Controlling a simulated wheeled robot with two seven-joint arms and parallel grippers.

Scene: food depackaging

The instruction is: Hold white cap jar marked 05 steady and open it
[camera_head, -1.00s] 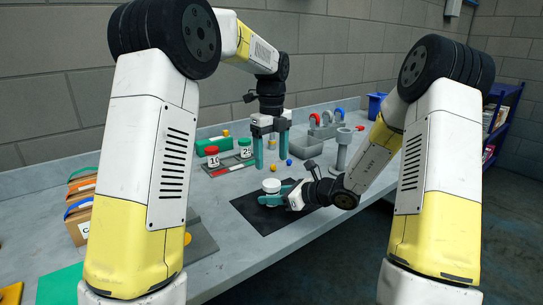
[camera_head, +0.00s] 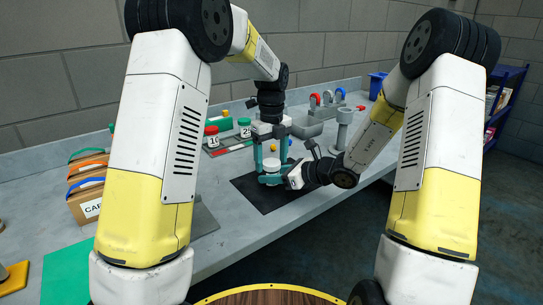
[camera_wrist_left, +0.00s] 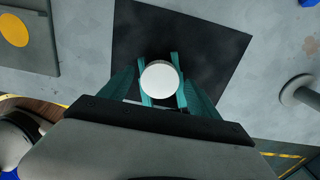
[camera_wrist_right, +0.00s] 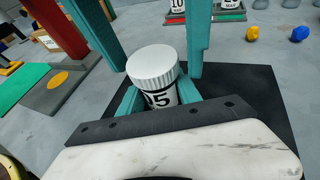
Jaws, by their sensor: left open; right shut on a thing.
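The jar marked 05 (camera_wrist_right: 160,97) stands upright on a black mat (camera_head: 243,187), with its ribbed white cap (camera_wrist_right: 152,64) on top. My right gripper (camera_wrist_right: 163,99) is shut on the jar body from the side, below the cap. My left gripper (camera_head: 270,162) points straight down above the jar. Its teal fingers (camera_wrist_right: 145,35) are open, one on each side of the cap in the right wrist view. In the left wrist view the white cap (camera_wrist_left: 160,82) lies between the left fingers, apart from them as far as I can see. Part of the jar's label is hidden by the right gripper.
Red-capped (camera_head: 211,136) and green-capped (camera_head: 244,127) jars stand in a tray behind the mat. A grey post (camera_head: 343,128) stands right of my grippers. Cardboard boxes (camera_head: 88,205) and a green mat (camera_head: 68,272) are at the left. Small yellow (camera_wrist_right: 251,33) and blue balls (camera_wrist_right: 299,34) lie behind the jar.

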